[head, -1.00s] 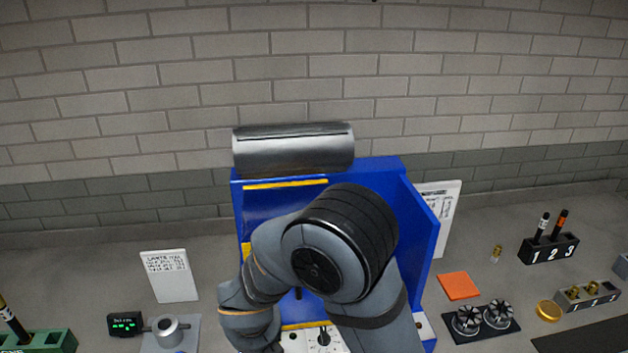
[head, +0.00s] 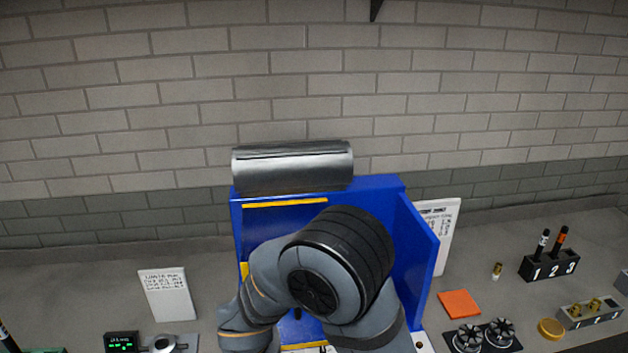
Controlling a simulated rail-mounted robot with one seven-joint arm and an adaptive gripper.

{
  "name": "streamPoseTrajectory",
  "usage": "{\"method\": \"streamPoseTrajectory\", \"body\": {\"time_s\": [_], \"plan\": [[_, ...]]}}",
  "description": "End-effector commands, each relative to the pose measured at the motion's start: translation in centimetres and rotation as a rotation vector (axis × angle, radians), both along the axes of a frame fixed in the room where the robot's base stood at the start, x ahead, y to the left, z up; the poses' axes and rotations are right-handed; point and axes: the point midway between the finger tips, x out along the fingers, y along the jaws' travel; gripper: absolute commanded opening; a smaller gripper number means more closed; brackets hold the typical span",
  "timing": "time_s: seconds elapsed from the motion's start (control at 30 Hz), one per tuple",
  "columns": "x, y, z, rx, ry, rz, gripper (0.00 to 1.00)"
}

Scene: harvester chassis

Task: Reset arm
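My grey and black arm fills the lower middle of the head view, in front of the blue harvester chassis (head: 418,240). The gripper itself does not show; the arm runs out of the picture at the bottom. The chassis has a blue back panel, a blue side wall on the right and yellow strips. A silver metal cylinder (head: 293,167) lies along its top edge. My arm hides much of the chassis interior.
A white sign (head: 167,295) stands at left, near a small green-lit display (head: 121,343). At right are an orange square (head: 460,303), two silver fixtures (head: 484,335), a numbered black holder (head: 549,266), a brass disc (head: 550,328) and a grey numbered block (head: 590,314). A brick wall stands behind.

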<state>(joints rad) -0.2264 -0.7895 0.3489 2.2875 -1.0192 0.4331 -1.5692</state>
Motion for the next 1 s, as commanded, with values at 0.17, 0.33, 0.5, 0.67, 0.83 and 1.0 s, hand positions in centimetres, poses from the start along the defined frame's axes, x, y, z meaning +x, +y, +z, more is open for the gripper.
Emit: {"method": "streamPoseTrajectory", "body": {"time_s": [0.17,0.33,0.5,0.67,0.83,1.0], "plan": [[-1.2,-0.1,3.4,0.008,-0.005,-0.001,0.38],[-2.7,-0.2,6.7,0.009,-0.004,0.001,0.38],[-3.6,-0.7,8.3,-0.005,0.005,0.0,0.38],[-2.1,-0.5,4.9,-0.009,0.005,0.0,0.38],[-0.8,-0.3,1.6,-0.007,0.005,0.001,0.38],[0.4,-0.1,-1.4,-0.006,0.005,0.002,0.38]]}}
